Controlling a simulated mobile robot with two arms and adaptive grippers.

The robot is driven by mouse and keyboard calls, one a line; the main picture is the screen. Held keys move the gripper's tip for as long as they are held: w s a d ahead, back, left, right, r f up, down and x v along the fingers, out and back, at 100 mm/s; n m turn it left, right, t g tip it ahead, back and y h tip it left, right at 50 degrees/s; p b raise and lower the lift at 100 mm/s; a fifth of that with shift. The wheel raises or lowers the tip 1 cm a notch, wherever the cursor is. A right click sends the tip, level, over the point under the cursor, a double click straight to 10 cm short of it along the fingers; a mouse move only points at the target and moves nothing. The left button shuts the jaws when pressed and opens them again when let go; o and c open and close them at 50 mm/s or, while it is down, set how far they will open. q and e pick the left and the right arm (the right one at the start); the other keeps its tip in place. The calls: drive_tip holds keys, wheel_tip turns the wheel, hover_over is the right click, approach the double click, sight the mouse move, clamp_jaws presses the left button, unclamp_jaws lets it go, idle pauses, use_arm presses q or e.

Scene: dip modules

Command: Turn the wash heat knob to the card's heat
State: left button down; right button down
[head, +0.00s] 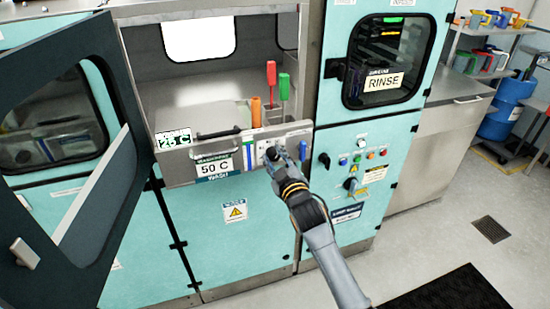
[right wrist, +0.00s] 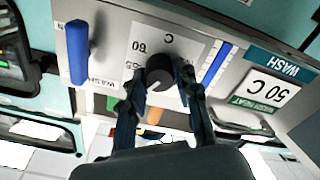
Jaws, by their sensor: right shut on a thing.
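The dark round wash heat knob (right wrist: 159,70) stands on a white dial plate on the wash panel (head: 180,167). In the right wrist view the plate is upside down, with "C" and "60" legible. My right gripper (right wrist: 160,85) has its two fingers against opposite sides of the knob, shut on it. In the head view the gripper (head: 273,156) covers most of the knob. The knob's exact pointer setting is hard to read. The card (head: 214,167) on the panel left of the knob reads "50 C"; it also shows in the right wrist view (right wrist: 270,92). My left gripper is not in view.
A blue handle (right wrist: 77,52) stands beside the dial. A smaller sign (head: 173,140) reads "25 C". Red (head: 271,78), green (head: 284,87) and orange (head: 256,111) handles stand behind the panel. An open dark door (head: 95,205) fills the left. The rinse module (head: 345,140) stands to the right.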

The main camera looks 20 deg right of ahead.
drive_tip(key=shift+f, duration=0.1)
drive_tip(key=c, duration=1)
unclamp_jaws()
drive_tip(key=shift+s, duration=0.1)
drive_tip(key=s, duration=1.1)
drive_tip(key=shift+s+d, duration=0.25)
drive_tip(key=shift+s, duration=0.15)
